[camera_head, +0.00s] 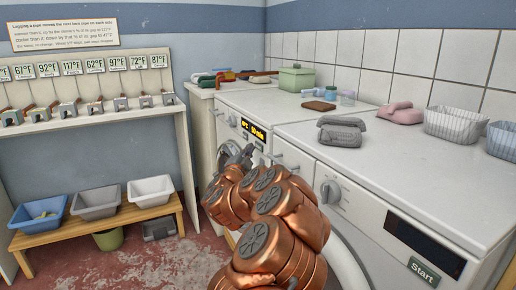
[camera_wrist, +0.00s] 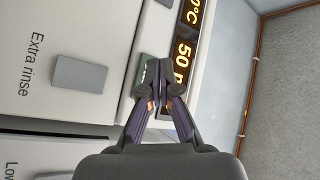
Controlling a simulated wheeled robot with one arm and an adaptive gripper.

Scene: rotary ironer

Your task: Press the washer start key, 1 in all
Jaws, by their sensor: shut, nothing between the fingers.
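The white washer (camera_head: 229,107) stands at the back left of the machine row, with a lit orange display (camera_head: 253,130). The display also shows in the wrist view (camera_wrist: 185,60), partly covered by my fingers. A small dark green key (camera_wrist: 144,72) sits beside the display, mostly hidden behind my fingertips; its label is too covered to read. My gripper (camera_wrist: 160,76) is shut and empty, its tips over the edge of this key. I cannot tell whether they touch it. In the head view my gripper (camera_head: 243,156) is at the washer's front, largely hidden by my copper arm.
A grey key (camera_wrist: 79,72) labelled "Extra rinse" lies left of the dark key. A second white machine (camera_head: 380,175) at right has a knob, a blank display and its own "Start" key (camera_head: 424,271). Towels and baskets lie on top. A bench with bins (camera_head: 97,205) stands left.

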